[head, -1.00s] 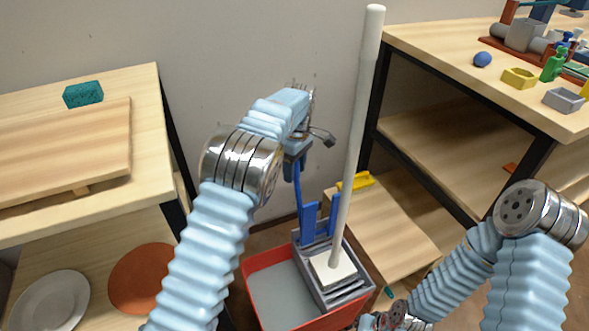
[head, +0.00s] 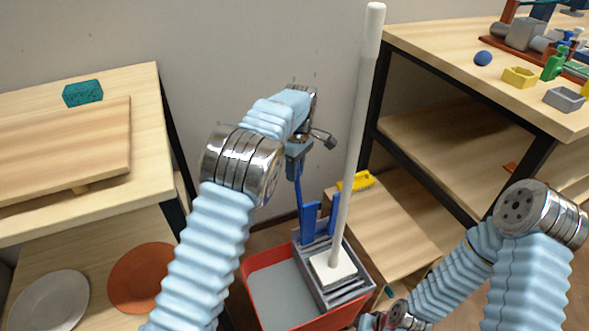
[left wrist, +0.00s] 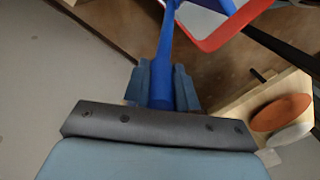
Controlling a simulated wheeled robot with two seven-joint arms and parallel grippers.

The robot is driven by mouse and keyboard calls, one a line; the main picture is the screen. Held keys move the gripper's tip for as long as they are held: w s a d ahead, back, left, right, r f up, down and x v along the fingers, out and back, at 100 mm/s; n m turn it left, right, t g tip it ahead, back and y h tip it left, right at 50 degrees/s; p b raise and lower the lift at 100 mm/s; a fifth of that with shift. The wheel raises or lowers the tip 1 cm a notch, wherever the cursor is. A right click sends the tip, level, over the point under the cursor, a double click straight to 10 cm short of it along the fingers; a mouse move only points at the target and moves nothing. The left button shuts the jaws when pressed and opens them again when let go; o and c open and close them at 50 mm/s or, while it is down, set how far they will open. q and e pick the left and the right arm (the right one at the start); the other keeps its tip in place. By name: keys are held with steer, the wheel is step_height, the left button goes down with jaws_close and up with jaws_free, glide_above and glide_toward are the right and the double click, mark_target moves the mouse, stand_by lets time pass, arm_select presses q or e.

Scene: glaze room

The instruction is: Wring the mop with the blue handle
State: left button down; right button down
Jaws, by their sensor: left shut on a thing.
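My left gripper (head: 294,163) is shut on the blue handle (head: 298,190) of the wringer, near its upper end. The left wrist view shows the blue handle (left wrist: 163,50) between the two fingers of the left gripper (left wrist: 162,86). The grey wringer (head: 350,293) sits on the right part of a red bucket (head: 262,262). A mop with a long white pole (head: 355,140) stands nearly upright, its pale square head (head: 333,267) on top of the wringer. My right arm comes in at the lower right; its gripper is out of the picture.
A wooden table with a teal sponge (head: 83,93) and a board stands at left, with an orange plate (head: 143,277) and a white plate (head: 50,301) below. A yellow brush (head: 356,181) lies on a low wooden board behind the bucket. A workbench with small items stands at right.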

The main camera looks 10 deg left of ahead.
arm_select(q)
steer(key=s+d+b, duration=0.1)
steer(key=s+d+t+y+b, duration=0.1)
steer(key=s+b, duration=0.1)
steer(key=s+d+t+b, duration=0.1)
steer(key=b, duration=0.1)
steer(key=shift+s+d+r+y, duration=0.15)
steer(key=shift+s+r+y, duration=0.15)
steer(key=shift+s+r, duration=0.1)
steer(key=c, duration=0.9)
jaws_free()
steer(key=p+v, duration=0.2)
steer(key=v, duration=1.2)
